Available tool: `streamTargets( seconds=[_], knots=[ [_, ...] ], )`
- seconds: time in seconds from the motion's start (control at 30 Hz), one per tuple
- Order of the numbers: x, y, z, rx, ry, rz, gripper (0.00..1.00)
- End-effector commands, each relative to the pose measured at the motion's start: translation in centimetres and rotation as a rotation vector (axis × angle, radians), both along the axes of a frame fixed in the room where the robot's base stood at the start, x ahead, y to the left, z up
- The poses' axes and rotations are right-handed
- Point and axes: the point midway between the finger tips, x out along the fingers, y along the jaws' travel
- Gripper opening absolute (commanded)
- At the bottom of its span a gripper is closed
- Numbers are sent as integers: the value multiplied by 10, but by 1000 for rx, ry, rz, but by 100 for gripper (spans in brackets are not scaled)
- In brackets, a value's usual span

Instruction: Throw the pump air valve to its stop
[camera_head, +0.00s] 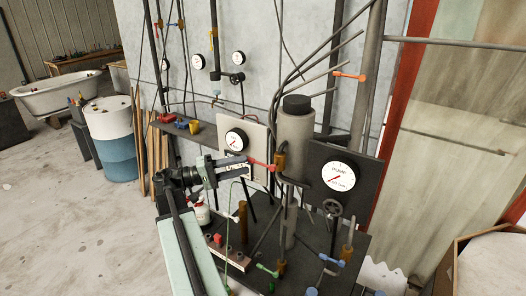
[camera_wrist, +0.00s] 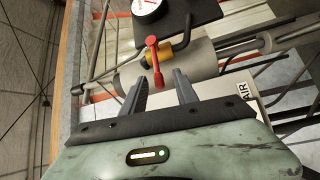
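The valve with a red lever (camera_wrist: 153,62) and brass body (camera_wrist: 160,52) sits against a grey cylinder in the wrist view. It also shows in the head view, with its red lever (camera_head: 263,164) pointing left from the brass body (camera_head: 281,160). My gripper (camera_wrist: 160,76) is open, with one finger on each side of the lever's free end. I see gaps between the lever and both fingers. In the head view my gripper (camera_head: 247,161) reaches in from the left, right at the lever. A white plate marked AIR (camera_wrist: 246,93) lies beyond the right finger.
A dark panel with a PUMP gauge (camera_head: 339,177) stands right of the valve, with a handwheel (camera_head: 332,208) below. The upright cylinder (camera_head: 296,135) and several bent pipes crowd this spot. Another orange-red lever (camera_head: 350,76) is higher up. Open floor (camera_head: 50,190) lies left.

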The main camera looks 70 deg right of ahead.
Motion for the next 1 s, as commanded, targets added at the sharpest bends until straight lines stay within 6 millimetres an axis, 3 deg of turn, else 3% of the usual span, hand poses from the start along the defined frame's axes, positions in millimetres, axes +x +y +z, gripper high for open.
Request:
streamTargets(
  seconds=[0.23,0.6,0.93,1.0],
  knots=[
    [-12,-5,6,-13,12,-9,36],
    [-64,-35,14,-11,11,-6,36],
    [-69,-39,14,-11,10,-3,36],
    [-68,-39,14,-11,10,-3,19]
  ],
)
